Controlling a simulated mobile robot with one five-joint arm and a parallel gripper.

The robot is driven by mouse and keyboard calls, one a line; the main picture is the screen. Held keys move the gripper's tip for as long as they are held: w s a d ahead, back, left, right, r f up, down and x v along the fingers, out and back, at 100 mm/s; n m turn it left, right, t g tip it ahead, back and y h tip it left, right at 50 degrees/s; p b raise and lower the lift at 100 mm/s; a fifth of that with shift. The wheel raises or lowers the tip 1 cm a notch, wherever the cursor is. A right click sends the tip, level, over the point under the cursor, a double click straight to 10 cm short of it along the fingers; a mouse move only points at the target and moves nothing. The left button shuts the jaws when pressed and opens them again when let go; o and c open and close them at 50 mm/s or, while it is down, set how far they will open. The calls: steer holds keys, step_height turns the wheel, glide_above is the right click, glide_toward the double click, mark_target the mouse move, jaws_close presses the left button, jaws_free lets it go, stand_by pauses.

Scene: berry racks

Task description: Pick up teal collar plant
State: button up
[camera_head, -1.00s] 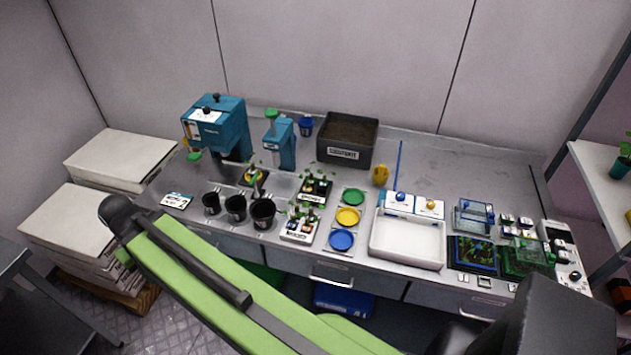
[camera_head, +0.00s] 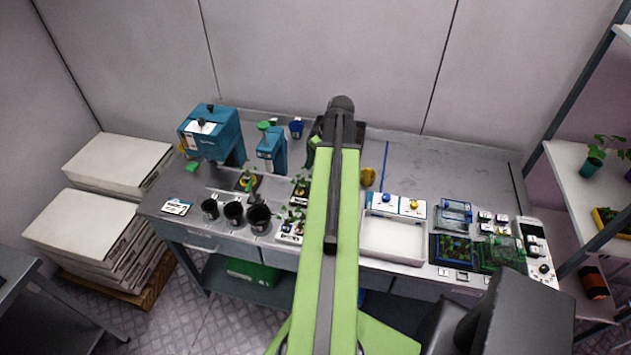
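Several small green seedlings stand in low holders on the bench: one in a dark holder (camera_head: 248,182), some in a dark tray (camera_head: 300,188) and some in a white tray (camera_head: 291,228). They are too small to tell which one has a teal collar. A leafy plant in a teal pot (camera_head: 592,165) stands on the shelf at the right; I cannot tell whether it has a collar. My green and black arm reaches up the middle of the picture over the bench, apart from that shelf. My gripper's fingers do not show.
The steel bench (camera_head: 460,160) is bare at its back right. A white basin (camera_head: 394,240), black pots (camera_head: 233,213) and teal machines (camera_head: 212,132) stand on it. Stacked white slabs (camera_head: 85,235) are at the left. A shelf rack (camera_head: 570,155) rises at the right.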

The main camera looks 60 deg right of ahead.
steer(key=s+d+r, duration=0.1)
steer(key=s+d, duration=0.3)
steer(key=s, duration=0.1)
steer(key=b+x, duration=1.1)
steer(key=x, duration=0.1)
steer(key=shift+w+d+f, duration=0.1)
steer(key=shift+w+d, duration=0.1)
steer(key=shift+w, duration=0.1)
steer(key=b+x, duration=0.5)
steer(key=shift+w+d, duration=0.1)
jaws_close()
stand_by(0.4)
